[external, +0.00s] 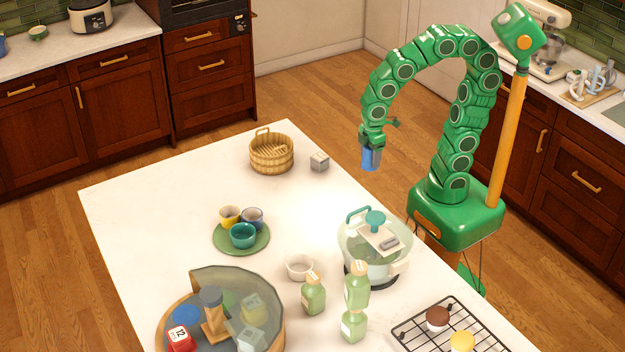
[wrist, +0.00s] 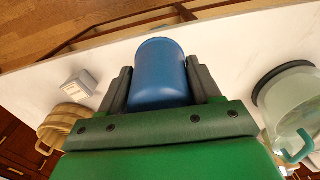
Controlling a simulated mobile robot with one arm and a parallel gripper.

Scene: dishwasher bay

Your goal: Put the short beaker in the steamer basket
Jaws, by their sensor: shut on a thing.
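A plain blue cylindrical beaker (external: 371,159) is held between the fingers of my gripper (external: 372,146). It hangs below the wrist, roughly upright, to the right of the steamer basket and clear of it. In the wrist view the blue beaker (wrist: 160,75) sits between the two dark fingers of my gripper (wrist: 161,85). The steamer basket (external: 271,158) is a round, slatted wooden basket with a handle, near the far corner of the white table. Part of the basket (wrist: 62,128) shows at lower left in the wrist view; its inside is hidden there.
A small grey box (external: 320,162) stands right beside the basket. A clear pot (external: 362,247) stands at the table's right edge. A green plate (external: 241,238) carries several cups. Bottles (external: 313,296) and a round glass-walled tray (external: 262,292) are nearer. The white table (external: 170,190) is bare at left.

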